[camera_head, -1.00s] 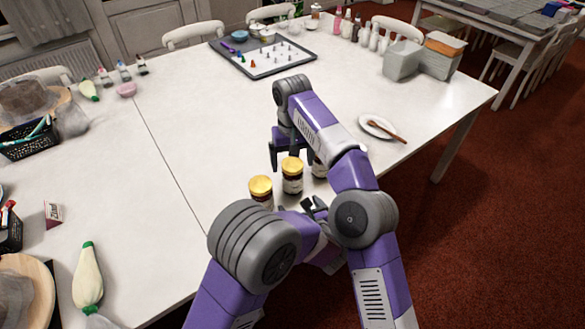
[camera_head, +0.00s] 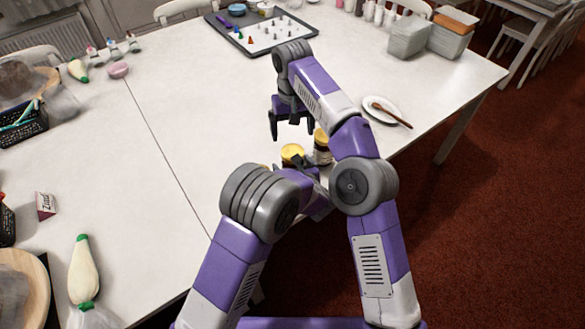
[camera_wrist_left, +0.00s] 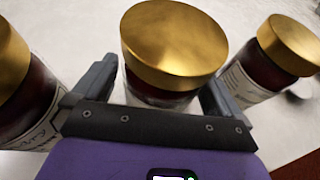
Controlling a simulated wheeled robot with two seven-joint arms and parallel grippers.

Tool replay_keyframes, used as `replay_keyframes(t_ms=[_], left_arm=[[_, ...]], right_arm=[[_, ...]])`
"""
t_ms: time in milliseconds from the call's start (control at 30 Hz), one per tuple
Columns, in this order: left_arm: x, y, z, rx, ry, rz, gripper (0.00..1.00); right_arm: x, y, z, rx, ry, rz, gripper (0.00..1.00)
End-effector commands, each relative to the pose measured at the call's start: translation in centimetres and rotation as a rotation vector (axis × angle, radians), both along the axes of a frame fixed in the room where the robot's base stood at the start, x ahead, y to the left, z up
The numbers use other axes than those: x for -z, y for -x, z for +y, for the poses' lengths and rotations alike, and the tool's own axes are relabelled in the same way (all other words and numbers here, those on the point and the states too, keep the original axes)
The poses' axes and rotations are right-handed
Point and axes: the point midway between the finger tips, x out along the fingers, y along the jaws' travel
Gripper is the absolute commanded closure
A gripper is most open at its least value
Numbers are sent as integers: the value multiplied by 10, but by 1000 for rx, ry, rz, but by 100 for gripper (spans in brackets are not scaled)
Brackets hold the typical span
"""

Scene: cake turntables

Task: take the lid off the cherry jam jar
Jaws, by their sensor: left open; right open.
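Three dark jars with gold lids show in the left wrist view: a middle jar (camera_wrist_left: 172,45), a left jar (camera_wrist_left: 25,100) and a right jar (camera_wrist_left: 275,65). I cannot read which one is cherry. My left gripper (camera_wrist_left: 158,90) is open, with one finger on each side of the middle jar, just below its lid. In the head view, the middle jar (camera_head: 292,151) and right jar (camera_head: 322,147) are partly hidden by my arms; the left jar is mostly hidden. My right gripper (camera_head: 291,127) is open and empty, pointing down just behind the jars.
A white plate with a brown utensil (camera_head: 385,110) lies right of my right arm. A grey tray (camera_head: 258,50) stands at the back. Piping bags and a basket (camera_head: 22,128) are at the left. The table's middle left is clear.

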Motion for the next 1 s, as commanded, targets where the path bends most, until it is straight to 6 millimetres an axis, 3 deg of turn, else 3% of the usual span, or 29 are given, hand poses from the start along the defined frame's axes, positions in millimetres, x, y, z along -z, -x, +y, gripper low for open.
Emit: replay_keyframes(t_ms=[267,733,833,900,1000], left_arm=[[0,-1,0,0,0,0,3],[0,-1,0,0,1,0,75],[0,-1,0,0,1,0,90],[0,-1,0,0,1,0,100],[0,-1,0,0,1,0,100]], right_arm=[[0,0,0,0,0,0,7],[0,0,0,0,0,0,7],[0,0,0,5,0,0,18],[0,0,0,28,1,0,18],[0,0,0,110,2,0,18]])
